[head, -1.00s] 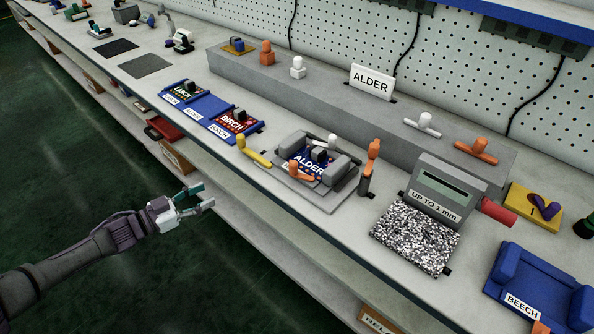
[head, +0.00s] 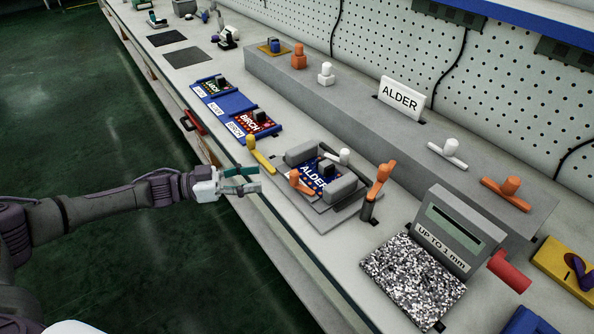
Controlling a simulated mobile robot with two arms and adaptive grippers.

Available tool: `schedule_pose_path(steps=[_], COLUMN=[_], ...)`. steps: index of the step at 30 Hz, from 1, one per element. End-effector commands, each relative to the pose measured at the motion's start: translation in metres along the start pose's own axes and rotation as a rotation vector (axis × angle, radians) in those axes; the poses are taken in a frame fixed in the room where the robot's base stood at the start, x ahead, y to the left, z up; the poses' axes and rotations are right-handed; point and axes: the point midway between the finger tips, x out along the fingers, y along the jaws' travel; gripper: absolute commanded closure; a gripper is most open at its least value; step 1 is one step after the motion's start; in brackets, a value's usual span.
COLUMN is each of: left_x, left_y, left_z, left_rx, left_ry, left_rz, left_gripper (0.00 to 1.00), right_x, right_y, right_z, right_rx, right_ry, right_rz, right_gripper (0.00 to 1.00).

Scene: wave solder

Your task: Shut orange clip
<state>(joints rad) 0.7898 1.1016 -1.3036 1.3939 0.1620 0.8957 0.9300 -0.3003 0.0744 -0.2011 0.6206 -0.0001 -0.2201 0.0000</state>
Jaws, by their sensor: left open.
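The grey fixture (head: 325,217) on the bench holds a blue ALDER board (head: 318,178) between grey blocks. An orange clip (head: 302,184) sits at the fixture's front edge, its arm pointing toward the board; I cannot tell whether it presses on it. A white clip (head: 344,156) is at the far side. A taller orange lever (head: 379,180) stands tilted up on a dark post right of the fixture. My left gripper (head: 256,180) is open and empty, left of the orange clip and apart from it, near the bench's front edge. My right gripper is not in view.
A blue rack (head: 229,105) with BIRCH and other boards is farther left. A grey gauge block (head: 452,230) with a speckled pad (head: 413,284) stands at right. The raised shelf behind carries more knobs and an ALDER sign (head: 402,97).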

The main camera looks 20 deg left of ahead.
Motion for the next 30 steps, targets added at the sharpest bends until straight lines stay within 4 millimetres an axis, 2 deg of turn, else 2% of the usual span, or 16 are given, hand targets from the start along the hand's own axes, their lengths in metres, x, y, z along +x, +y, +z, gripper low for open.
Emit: schedule_pose_path(steps=[1,4,9,13,18,27,30], left_x=[0.014,0.036,0.069,0.087,0.099,0.101,0.101], left_y=[0.001,0.000,0.000,0.000,0.000,0.000,0.000], left_z=[-0.003,-0.003,-0.002,-0.001,0.000,0.000,0.000], left_rx=[0.000,0.000,0.001,0.001,0.001,0.000,0.000], left_ry=[0.004,0.004,0.003,0.001,0.000,0.000,0.000], left_rz=[0.004,0.003,0.002,0.001,0.000,-0.001,-0.001], left_gripper=[0.51,0.51,0.51,0.51,0.51,0.51,0.66], right_x=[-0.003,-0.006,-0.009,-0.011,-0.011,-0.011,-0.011], right_y=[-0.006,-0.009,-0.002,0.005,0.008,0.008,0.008], right_z=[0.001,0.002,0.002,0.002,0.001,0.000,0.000], right_rx=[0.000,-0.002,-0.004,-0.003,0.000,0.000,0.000], right_ry=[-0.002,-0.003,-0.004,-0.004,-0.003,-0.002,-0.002], right_rz=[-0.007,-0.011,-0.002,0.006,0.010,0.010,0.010], right_gripper=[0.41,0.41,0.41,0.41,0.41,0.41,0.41])
